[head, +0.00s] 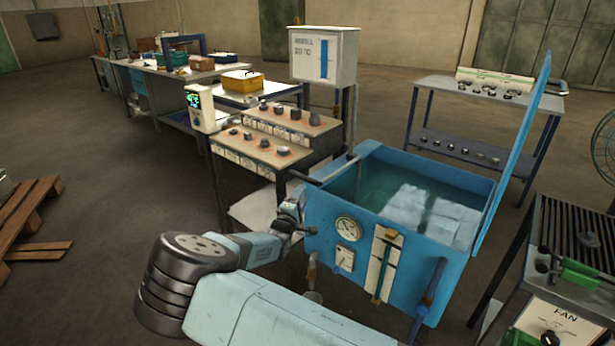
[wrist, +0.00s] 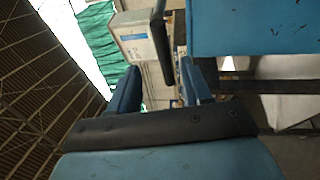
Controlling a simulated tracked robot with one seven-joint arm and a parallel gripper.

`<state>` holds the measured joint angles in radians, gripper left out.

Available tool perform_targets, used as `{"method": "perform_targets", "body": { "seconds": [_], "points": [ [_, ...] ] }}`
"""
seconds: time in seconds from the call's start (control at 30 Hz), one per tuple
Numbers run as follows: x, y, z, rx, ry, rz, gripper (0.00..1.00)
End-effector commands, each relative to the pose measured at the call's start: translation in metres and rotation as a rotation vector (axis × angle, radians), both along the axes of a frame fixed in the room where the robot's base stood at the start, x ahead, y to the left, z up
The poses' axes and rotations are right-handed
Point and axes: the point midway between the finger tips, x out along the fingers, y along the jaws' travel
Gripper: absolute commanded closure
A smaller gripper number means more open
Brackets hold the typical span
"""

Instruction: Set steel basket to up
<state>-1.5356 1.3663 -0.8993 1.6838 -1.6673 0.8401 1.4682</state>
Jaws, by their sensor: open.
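The blue quench tank (head: 335,210) stands right of centre in the head view, with its lid raised and greenish liquid (head: 410,200) inside. I cannot make out the steel basket; pale patches show in the liquid. A dark bar lies at the tank's left rim (head: 335,169). My gripper (head: 291,208) is at the tank's left side, its tips small and partly hidden in the head view. In the wrist view my gripper (wrist: 161,86) has its two blue fingers apart with nothing between them. A dark handle (wrist: 160,42) shows beyond the fingertips, roughly in line with the gap; contact is not visible.
Tank side (wrist: 250,28) is close at the right in the wrist view. A bench with specimens (head: 272,142) and a grey box on a post (head: 323,55) stand behind my gripper. A grill-topped fan table (head: 565,250) is at the right. Open floor lies left, past a pallet (head: 30,215).

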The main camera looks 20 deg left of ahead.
Motion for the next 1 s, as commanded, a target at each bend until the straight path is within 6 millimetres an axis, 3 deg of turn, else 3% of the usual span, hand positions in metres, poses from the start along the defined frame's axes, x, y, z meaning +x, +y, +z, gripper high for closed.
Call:
{"method": "perform_targets", "body": {
  "seconds": [0.13,0.37,1.0],
  "points": [
    [-0.01,0.022,-0.01,-0.029,-0.018,0.062,0.52],
    [0.002,0.026,-0.009,-0.033,-0.023,0.075,0.52],
    [0.106,0.026,0.01,-0.033,-0.021,0.074,0.52]
  ]
}}
